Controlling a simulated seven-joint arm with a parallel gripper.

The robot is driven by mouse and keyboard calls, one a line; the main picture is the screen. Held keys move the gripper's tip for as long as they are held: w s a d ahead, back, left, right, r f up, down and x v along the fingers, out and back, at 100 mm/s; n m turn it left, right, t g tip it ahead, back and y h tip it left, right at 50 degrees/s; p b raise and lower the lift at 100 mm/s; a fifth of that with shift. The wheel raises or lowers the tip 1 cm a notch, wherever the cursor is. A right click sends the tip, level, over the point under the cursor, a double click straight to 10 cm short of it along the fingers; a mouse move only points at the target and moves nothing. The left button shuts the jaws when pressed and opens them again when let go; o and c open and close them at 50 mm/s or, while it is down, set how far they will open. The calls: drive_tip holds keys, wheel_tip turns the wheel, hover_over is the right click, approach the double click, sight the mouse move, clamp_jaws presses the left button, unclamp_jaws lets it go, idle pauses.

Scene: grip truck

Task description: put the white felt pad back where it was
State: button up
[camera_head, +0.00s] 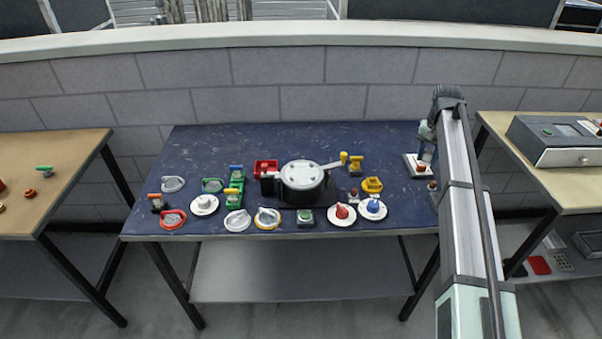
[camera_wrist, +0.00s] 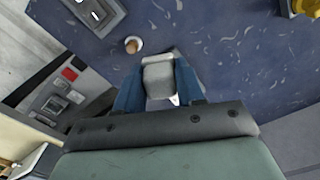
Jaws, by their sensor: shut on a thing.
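My gripper (camera_wrist: 158,85) shows in the wrist view with its two blue fingers shut on a pale grey-white block, which I take to be the white felt pad (camera_wrist: 158,76). The pad's lower end is partly hidden by the gripper body. In the head view my gripper (camera_head: 428,155) is low over the right end of the dark blue table (camera_head: 270,140). A white flat piece (camera_head: 409,162) with a reddish knob shows beside the fingers there; I cannot tell whether it is the pad. Whether the pad touches the table is unclear.
A small copper-coloured knob (camera_wrist: 132,45) stands close to the pad in the wrist view, and a grey box (camera_wrist: 95,12) lies beyond it. The back left is clear.

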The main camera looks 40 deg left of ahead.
drive_tip(key=s+a+n, duration=0.1)
drive_tip(key=s+a, duration=0.2)
drive_tip(key=a, duration=0.4)
drive_tip(key=s+a+n, duration=0.1)
drive_tip(key=s+a, duration=0.2)
drive_tip(key=a, duration=0.3)
drive_tip(key=s+a, duration=0.3)
drive_tip(key=a, duration=0.4)
drive_tip(key=shift+s+a+r+n, duration=0.35)
drive_tip(key=shift+s+r+n, duration=0.05)
drive_tip(key=s+a+n, duration=0.3)
drive_tip(key=s+a, duration=1.2)
wheel_tip(320, 180, down, 10)
drive_tip(key=shift+s+r, duration=0.1)
drive_tip(key=shift+s, duration=0.05)
drive_tip(key=o, duration=1.1)
wheel_tip(320, 180, up, 12)
